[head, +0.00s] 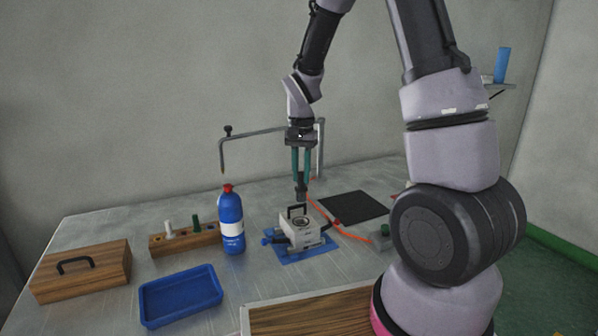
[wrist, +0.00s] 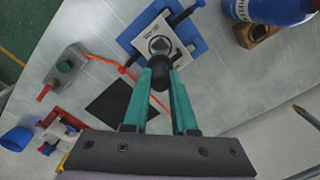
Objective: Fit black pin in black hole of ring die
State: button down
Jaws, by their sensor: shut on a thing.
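The ring die is a pale block (head: 301,232) with a round opening on top and a dark handle, set on a blue base (head: 297,256). In the wrist view the die (wrist: 148,32) lies just beyond the fingertips, its round opening partly in view. My gripper (head: 301,182) points down over the die with its teal fingers shut on the black pin (head: 301,194). In the wrist view my gripper (wrist: 160,85) shows the pin's dark round head (wrist: 160,77) between the fingertips. The pin's lower end and the black hole are not clear.
A wooden rack (head: 207,239) holds a white pin and a green pin. A blue bottle (head: 231,225) stands left of the die. A blue tray (head: 181,295) and wooden box (head: 82,275) lie further left. A black mat (head: 353,205), orange cable (head: 345,234) and bent metal arm (head: 262,133) are nearby.

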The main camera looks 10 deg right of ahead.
jog(key=shift+f, duration=0.1)
send_over(301, 205)
jog(key=s, duration=0.3)
jog(key=shift+w+a+f, duration=0.15)
jog(key=shift+a+f, duration=0.05)
jog(key=shift+f, duration=1.2)
jog(key=shift+w+a+f, duration=0.1)
jog(key=shift+a+f, duration=0.05)
jog(key=shift+f, duration=1.25)
jog(key=shift+f, duration=2.45)
jog(key=c, duration=0.6)
grip_release()
jog(key=shift+c, duration=0.2)
jog(key=shift+r, duration=0.15)
notch_tip(301, 205, up, 10)
jog(key=shift+f, duration=0.25)
jog(key=shift+r, duration=0.5)
